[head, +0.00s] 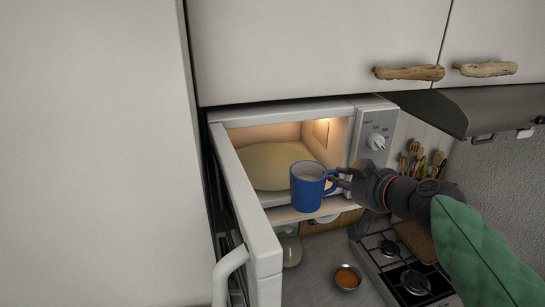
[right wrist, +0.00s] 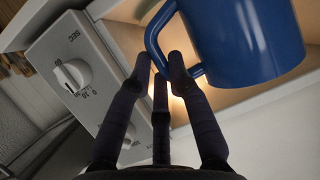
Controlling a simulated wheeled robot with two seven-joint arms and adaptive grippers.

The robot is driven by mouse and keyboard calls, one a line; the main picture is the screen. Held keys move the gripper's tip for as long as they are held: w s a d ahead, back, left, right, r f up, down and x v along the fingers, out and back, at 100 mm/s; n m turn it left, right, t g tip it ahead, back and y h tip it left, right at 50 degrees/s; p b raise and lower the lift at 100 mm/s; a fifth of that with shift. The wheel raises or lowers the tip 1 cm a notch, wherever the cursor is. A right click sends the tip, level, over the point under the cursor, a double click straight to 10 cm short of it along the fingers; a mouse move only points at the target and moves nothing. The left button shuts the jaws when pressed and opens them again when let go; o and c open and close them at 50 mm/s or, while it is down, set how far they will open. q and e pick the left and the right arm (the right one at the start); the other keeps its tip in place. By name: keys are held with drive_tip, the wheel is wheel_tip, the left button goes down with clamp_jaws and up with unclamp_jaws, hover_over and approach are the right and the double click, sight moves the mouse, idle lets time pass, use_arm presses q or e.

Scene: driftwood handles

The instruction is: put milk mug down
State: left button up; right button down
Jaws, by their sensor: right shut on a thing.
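The milk mug (head: 308,188) is blue with white inside and is upright in the head view, held in front of the open microwave (head: 288,112). My right gripper (head: 338,181) is shut on the mug's handle, from the mug's right side. In the right wrist view, the blue mug (right wrist: 245,40) fills the upper right and my gripper's fingers (right wrist: 165,70) are at its handle. The microwave's lit inside holds a round pale turntable plate (head: 272,165), partly hidden by the mug. My left gripper is not in view.
The microwave door (head: 245,205) stands open on the left. A control panel with a knob (head: 376,142) is right of the opening. Below are a small bowl of orange contents (head: 347,277), a glass jar (head: 291,251) and a gas stove (head: 413,281). A utensil holder stands behind my right arm.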

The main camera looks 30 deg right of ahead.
drive_tip(key=w+p, duration=0.2)
drive_tip(key=w, duration=0.2)
drive_tip(key=w+d+p, duration=0.1)
drive_tip(key=w+p, duration=0.1)
drive_tip(key=w, duration=0.3)
drive_tip(key=w+d+p, duration=0.1)
drive_tip(key=w, duration=0.3)
drive_tip(key=shift+w+d+r+p, duration=0.1)
drive_tip(key=shift+w+d+p, duration=0.15)
drive_tip(key=shift+p, duration=0.15)
drive_tip(key=shift+w, duration=0.6)
drive_tip(key=w, duration=0.1)
drive_tip(key=w+p, duration=0.1)
drive_tip(key=w, duration=0.1)
drive_tip(key=shift+d+p, duration=0.3)
drive_tip(key=shift+w+d+f, duration=0.1)
drive_tip(key=shift+w+f, duration=0.1)
drive_tip(key=shift+f, duration=0.15)
drive_tip(key=shift+s, duration=0.2)
drive_tip(key=shift+w+f, duration=0.1)
